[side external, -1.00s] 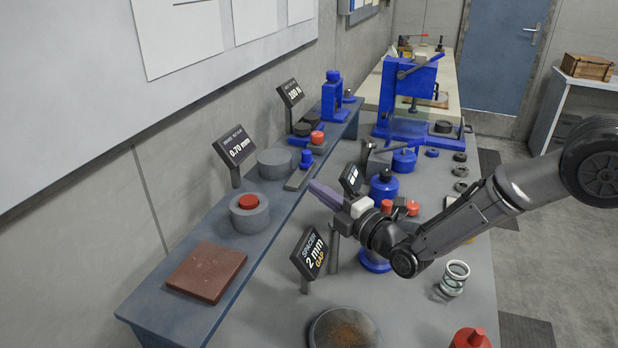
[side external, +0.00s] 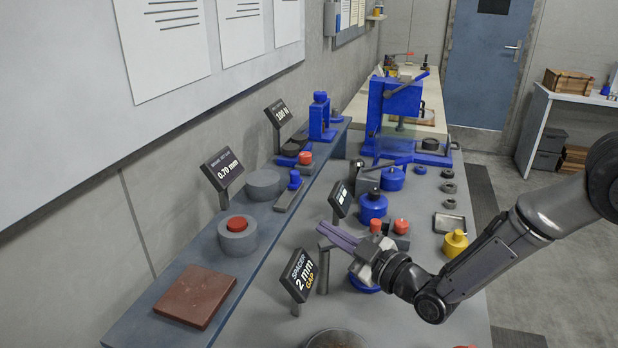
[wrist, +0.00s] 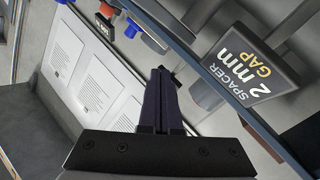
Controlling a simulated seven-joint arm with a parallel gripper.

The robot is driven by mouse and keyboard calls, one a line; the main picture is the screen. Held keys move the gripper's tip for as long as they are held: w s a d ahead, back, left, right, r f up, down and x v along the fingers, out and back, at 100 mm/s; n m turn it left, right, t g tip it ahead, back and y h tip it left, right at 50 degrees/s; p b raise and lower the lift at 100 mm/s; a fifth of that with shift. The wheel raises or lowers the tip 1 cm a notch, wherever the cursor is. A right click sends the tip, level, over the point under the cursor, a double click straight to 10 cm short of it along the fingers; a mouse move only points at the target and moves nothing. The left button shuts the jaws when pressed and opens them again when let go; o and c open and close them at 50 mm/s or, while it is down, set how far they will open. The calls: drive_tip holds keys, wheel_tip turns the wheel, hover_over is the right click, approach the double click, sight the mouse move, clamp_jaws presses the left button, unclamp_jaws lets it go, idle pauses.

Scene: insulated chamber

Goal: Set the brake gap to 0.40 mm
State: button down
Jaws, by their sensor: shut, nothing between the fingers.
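A dark display (side external: 222,168) reading 0.70 mm stands on the raised shelf at left; its small heading is too fine to read. In front of it is a grey cylinder with a red cap (side external: 238,224), and a plain grey cylinder (side external: 264,185) is beside it. A sign (side external: 298,275) reading "SPACER 2 mm GAP" stands at the shelf's edge; it also shows in the wrist view (wrist: 252,68). My gripper (side external: 324,228) is shut and empty, just above and right of that sign, over the bench. Its dark fingers (wrist: 160,74) lie together in the wrist view.
A smaller display (side external: 340,198), blue pots (side external: 372,207) and red-capped parts (side external: 401,228) crowd the bench beyond my gripper. A blue press (side external: 396,105) stands farther back. A brown plate (side external: 197,295) lies on the shelf. A yellow weight (side external: 455,243) is at right.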

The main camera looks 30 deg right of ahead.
drive_tip(key=s+d+m, duration=0.1)
drive_tip(key=d+m, duration=0.3)
drive_tip(key=m, duration=1.6)
drive_tip(key=m+h, duration=0.2)
drive_tip(key=m, duration=0.4)
approach(295, 178)
drive_tip(key=w+d, duration=0.1)
drive_tip(key=w, duration=0.8)
drive_tip(key=shift+w+d+f, duration=0.2)
drive_tip(key=shift+w+d, duration=0.1)
drive_tip(key=shift+w, duration=0.05)
